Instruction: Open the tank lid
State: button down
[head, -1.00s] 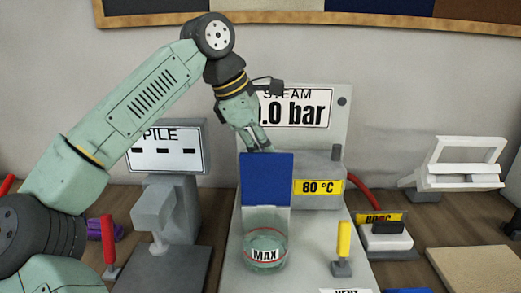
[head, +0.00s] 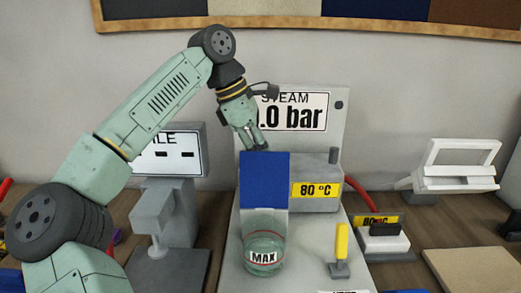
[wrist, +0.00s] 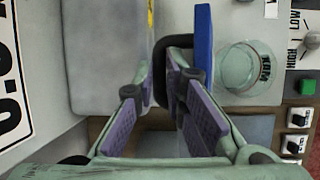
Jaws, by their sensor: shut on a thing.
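The tank is a clear glass vessel (head: 264,256) with a red line and a MAX label; it also shows in the wrist view (wrist: 240,68). Its blue lid (head: 264,182) stands up steeply at the back of the tank, its broad face toward the head camera. In the wrist view the lid (wrist: 204,45) is seen nearly edge-on, with a black loop handle (wrist: 160,75) on its back side. My gripper (head: 256,146) is at the lid's top edge, behind it. In the wrist view its fingers (wrist: 166,85) are shut on the handle; the exact contact is partly hidden.
A grey block with an 80 °C label (head: 316,190) stands right behind the lid, and a STEAM panel (head: 295,111) rises behind my gripper. A yellow lever (head: 342,241) is right of the tank. A grey press-like stand (head: 165,222) is to the left.

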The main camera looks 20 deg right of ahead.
jog(key=shift+w+d+f, duration=0.2)
jog(key=shift+w+f, duration=0.25)
jog(key=shift+f, duration=0.25)
jog(key=c, duration=2.1)
grip_release()
jog(key=shift+o, duration=1.4)
jog(key=shift+w+d+f, duration=0.1)
jog(key=shift+w+f, duration=0.1)
jog(key=shift+o, duration=0.8)
jog(key=shift+s, duration=0.1)
jog(key=s+v, duration=0.1)
jog(key=v, duration=1.2)
jog(key=shift+w+r, duration=0.3)
jog(key=shift+r, duration=0.2)
